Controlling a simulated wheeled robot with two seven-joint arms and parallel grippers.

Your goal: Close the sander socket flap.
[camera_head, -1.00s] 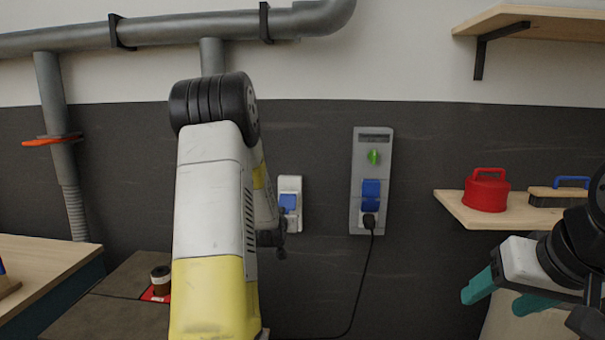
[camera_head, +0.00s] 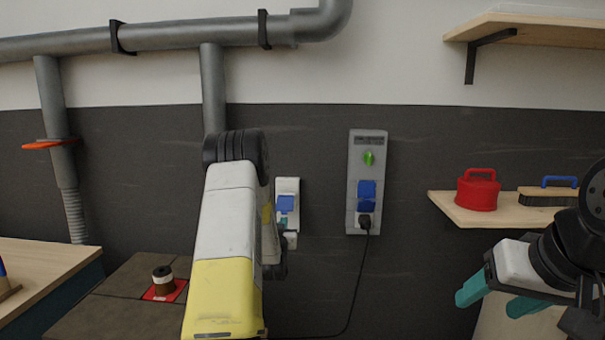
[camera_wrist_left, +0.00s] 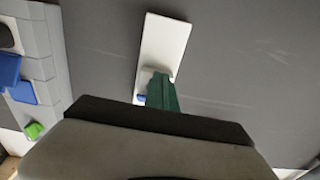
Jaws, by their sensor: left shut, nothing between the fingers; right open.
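A small white wall socket (camera_head: 289,184) with a blue flap (camera_head: 286,203) is on the dark wall, left of the grey panel. I cannot tell how far its flap stands open. My left gripper (camera_head: 283,224) is shut and empty, its teal fingertips at the socket just below the flap. In the left wrist view the shut teal fingers (camera_wrist_left: 160,93) overlap the lower part of the white socket plate (camera_wrist_left: 165,40). A bit of blue shows beside them; contact cannot be told. My right gripper (camera_head: 498,298) is open and empty at the lower right, away from the wall.
A grey panel (camera_head: 354,158) holds a green knob (camera_head: 368,158), blue flaps (camera_head: 366,193) and a black plug (camera_head: 365,221) with a hanging cord. A shelf (camera_head: 462,212) at right carries a red canister (camera_head: 478,190) and a brush (camera_head: 548,196). Workbenches stand at lower left.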

